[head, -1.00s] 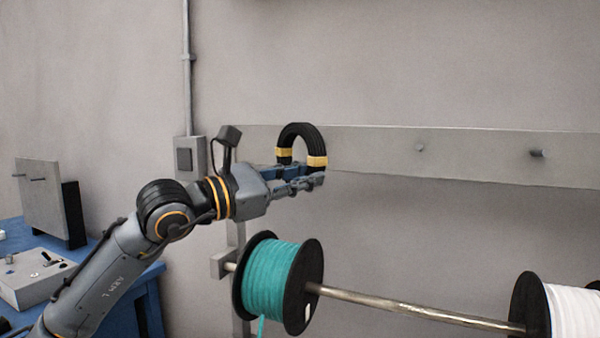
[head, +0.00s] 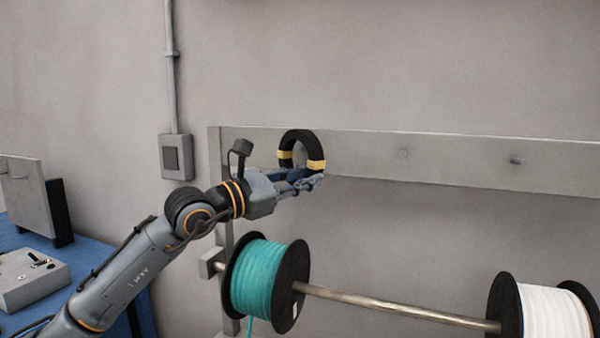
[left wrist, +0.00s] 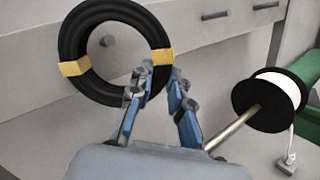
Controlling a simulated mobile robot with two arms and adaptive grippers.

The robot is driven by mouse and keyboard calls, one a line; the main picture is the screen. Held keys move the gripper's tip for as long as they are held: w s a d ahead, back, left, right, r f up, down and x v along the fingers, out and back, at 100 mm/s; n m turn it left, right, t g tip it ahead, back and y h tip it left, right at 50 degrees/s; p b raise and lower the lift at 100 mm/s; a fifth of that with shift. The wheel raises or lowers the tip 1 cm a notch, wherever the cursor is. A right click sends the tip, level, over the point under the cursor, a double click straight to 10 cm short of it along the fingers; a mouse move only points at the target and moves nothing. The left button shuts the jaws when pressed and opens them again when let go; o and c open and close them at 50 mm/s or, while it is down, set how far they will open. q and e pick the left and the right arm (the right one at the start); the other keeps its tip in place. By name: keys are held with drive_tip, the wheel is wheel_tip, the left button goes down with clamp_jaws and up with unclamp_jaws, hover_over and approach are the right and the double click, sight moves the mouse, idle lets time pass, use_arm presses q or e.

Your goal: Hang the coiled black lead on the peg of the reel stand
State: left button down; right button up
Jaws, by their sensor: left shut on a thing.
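The coiled black lead (head: 303,138), a ring with two yellow bands, is upright in front of the flat grey rail of the reel stand (head: 455,170). My left gripper (head: 305,183) is shut on the coil's lower part. In the left wrist view the coil (left wrist: 82,30) is left of the fingers (left wrist: 160,88). My right gripper is not in view.
Below the rail, a rod (head: 390,308) carries a teal reel (head: 262,283) and a white reel (head: 550,310). A blue bench (head: 90,262) with a control box (head: 30,280) is at left. A wall switch (head: 175,157) is left of the rail. Wall above is clear.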

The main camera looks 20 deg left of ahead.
use_arm(q)
drive_tip(key=shift+w+p, duration=0.7)
drive_tip(key=shift+w, duration=0.7)
drive_tip(key=shift+d+f+b, duration=0.1)
drive_tip(key=shift+f+b, duration=0.25)
drive_tip(key=shift+b, duration=0.05)
drive_tip(key=shift+f, duration=0.2)
drive_tip(key=c, duration=1.4)
unclamp_jaws()
drive_tip(key=shift+w, duration=0.1)
drive_tip(key=shift+o, duration=1.2)
drive_tip(key=shift+w+f, duration=0.1)
drive_tip(key=shift+w, duration=0.05)
